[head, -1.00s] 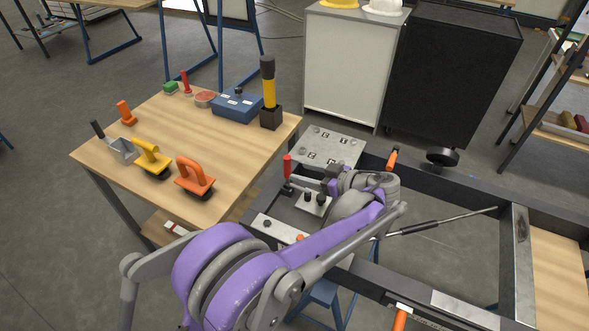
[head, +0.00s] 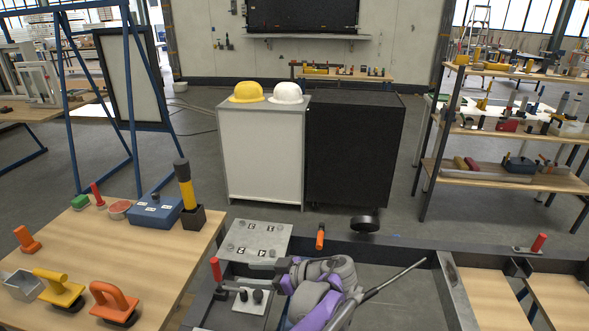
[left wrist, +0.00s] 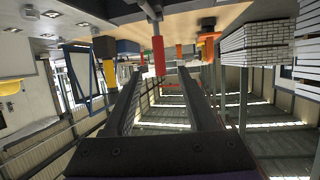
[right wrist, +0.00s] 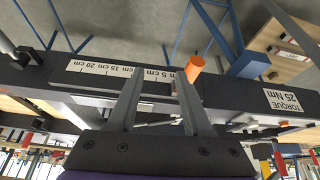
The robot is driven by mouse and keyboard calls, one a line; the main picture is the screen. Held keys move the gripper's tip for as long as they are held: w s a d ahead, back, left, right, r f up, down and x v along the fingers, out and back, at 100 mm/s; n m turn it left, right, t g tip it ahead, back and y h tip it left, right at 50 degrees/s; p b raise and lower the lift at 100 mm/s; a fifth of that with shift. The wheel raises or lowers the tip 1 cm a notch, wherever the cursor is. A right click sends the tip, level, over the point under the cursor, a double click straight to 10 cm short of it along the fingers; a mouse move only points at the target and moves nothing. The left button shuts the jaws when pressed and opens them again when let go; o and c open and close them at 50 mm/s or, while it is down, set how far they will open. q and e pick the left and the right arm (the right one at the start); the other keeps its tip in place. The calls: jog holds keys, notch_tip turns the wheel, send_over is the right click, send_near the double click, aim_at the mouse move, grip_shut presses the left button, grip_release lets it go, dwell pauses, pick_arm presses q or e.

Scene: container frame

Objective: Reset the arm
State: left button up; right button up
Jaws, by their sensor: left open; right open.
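My left arm shows in purple and grey in the head view, reaching over the dark frame (head: 400,248). Its gripper (head: 283,282) is near the red-handled toggle clamp (head: 216,272), apart from it and partly hidden by the wrist. In the left wrist view my left gripper (left wrist: 160,72) has its fingers apart with nothing between them. A red handle (left wrist: 158,55) shows beyond the tips. My right gripper (right wrist: 158,72) is outside the head view. In the right wrist view it is open and empty, beside the frame's ruler-marked beam (right wrist: 95,70) and an orange handle (right wrist: 194,68).
A wooden table (head: 150,235) with several hand tools stands at left. A white cabinet (head: 262,150) with two helmets and a black cabinet (head: 350,150) stand behind the frame. A shelf rack (head: 500,125) is at right. Grey floor (head: 400,220) shows between.

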pick_arm(q)
jog(key=s+a+r+m+h+p, duration=0.1)
jog(key=s+a+m+h+p, duration=0.1)
jog(key=s+a+m+h, duration=0.25)
jog(key=s+d+f+m+t+h+p, duration=0.1)
jog(key=s+m+h+p, duration=0.5)
jog(key=s, duration=1.4)
jog(key=m+h, duration=0.2)
jog(key=m, duration=0.2)
jog(key=shift+s+d+f+t+h, duration=0.2)
jog(key=shift+s+f+t+h, duration=0.1)
jog(key=shift+s+h, duration=0.05)
